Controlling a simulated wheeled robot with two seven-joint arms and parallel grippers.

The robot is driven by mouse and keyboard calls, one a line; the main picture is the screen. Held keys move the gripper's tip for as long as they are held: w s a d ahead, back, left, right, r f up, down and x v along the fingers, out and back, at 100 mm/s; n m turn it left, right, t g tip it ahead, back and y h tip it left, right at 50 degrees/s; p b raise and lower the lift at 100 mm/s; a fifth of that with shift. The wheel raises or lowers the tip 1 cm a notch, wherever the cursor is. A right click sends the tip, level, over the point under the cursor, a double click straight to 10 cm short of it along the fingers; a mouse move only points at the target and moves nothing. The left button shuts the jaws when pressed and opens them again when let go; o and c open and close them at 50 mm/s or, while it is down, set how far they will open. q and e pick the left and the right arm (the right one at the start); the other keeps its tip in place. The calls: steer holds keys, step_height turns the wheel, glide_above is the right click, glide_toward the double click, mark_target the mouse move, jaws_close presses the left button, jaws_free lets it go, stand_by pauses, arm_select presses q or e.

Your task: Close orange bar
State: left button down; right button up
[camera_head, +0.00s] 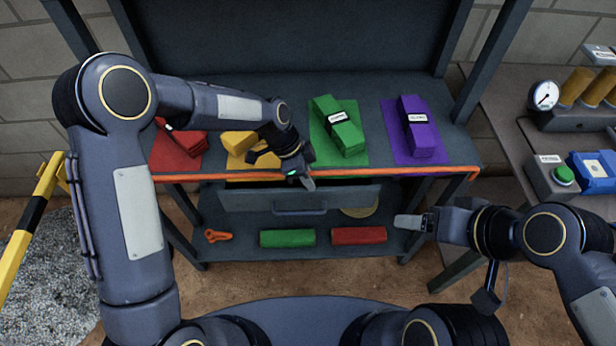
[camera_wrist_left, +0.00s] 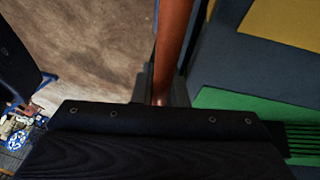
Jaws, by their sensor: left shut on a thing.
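The long orange bar (camera_head: 400,172) runs along the front edge of the bench top, above a grey drawer. It ends at the right corner in a short downward bend. My left gripper (camera_head: 305,180) is at the front edge, near the middle of the bar, and is shut on it. In the left wrist view the orange bar (camera_wrist_left: 173,45) runs down between the fingers (camera_wrist_left: 160,100). My right gripper (camera_head: 408,221) is right of the drawer, apart from the bar; its jaw opening is not clear.
Red (camera_head: 178,142), yellow (camera_head: 238,142), green (camera_head: 340,128) and purple (camera_head: 415,125) blocks lie on matching mats behind the bar. The drawer (camera_head: 310,200) stands partly out. A green box (camera_head: 287,238), a red box (camera_head: 358,235) and an orange tool (camera_head: 218,236) lie on the lower shelf.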

stand_by(0.4)
arm_select(q)
steer(key=c, duration=1.5)
jaws_free()
steer(key=shift+f, duration=0.1)
steer(key=shift+o, duration=0.2)
